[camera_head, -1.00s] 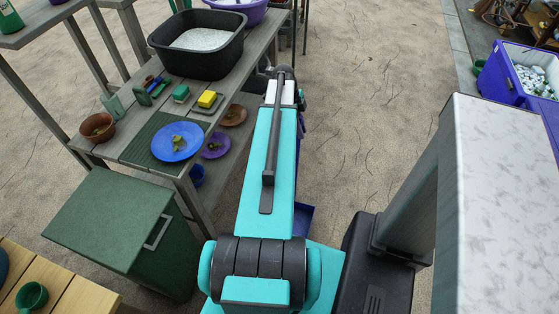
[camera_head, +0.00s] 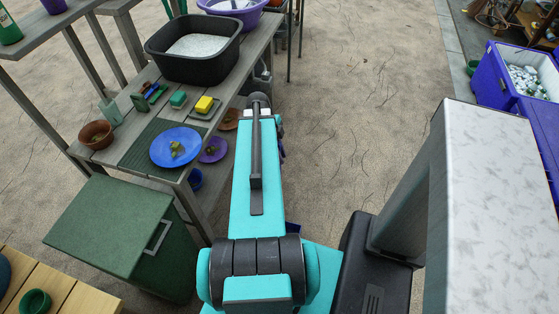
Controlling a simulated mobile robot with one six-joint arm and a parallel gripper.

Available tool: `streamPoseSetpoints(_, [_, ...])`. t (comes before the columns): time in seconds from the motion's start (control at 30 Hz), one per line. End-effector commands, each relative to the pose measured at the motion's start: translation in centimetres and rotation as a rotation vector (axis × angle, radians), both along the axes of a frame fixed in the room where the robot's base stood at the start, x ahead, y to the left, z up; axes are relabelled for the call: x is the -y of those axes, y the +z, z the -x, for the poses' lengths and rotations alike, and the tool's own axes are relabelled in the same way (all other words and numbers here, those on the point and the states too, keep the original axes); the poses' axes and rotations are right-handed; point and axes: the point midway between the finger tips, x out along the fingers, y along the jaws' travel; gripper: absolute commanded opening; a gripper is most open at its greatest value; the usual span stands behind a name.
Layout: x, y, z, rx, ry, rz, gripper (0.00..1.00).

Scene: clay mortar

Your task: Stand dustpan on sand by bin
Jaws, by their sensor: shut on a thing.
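The green bin (camera_head: 112,225) with a closed flat lid and a grey handle stands on the sand at the lower left, beside the grey table. My teal arm reaches forward to the right of the bin and folds down at its far end. My gripper is hidden below the arm. A small dark blue sliver (camera_head: 293,228) shows just right of the arm, low down. It may be part of the dustpan, but too little shows to be sure.
The grey table (camera_head: 150,75) holds a black tub (camera_head: 195,47), a blue plate (camera_head: 175,147), a brown bowl (camera_head: 95,135) and a yellow sponge (camera_head: 204,104). Blue crates (camera_head: 500,75) stand at the far right. Open sand (camera_head: 345,120) lies right of the arm.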

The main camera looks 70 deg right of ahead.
Motion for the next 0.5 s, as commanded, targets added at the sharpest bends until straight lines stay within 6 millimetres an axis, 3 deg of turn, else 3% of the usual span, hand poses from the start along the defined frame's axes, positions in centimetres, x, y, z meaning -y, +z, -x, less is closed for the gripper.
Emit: streamPoseSetpoints(0.5, [-0.72,-0.37,-0.11,0.002,-0.003,-0.017,0.0])
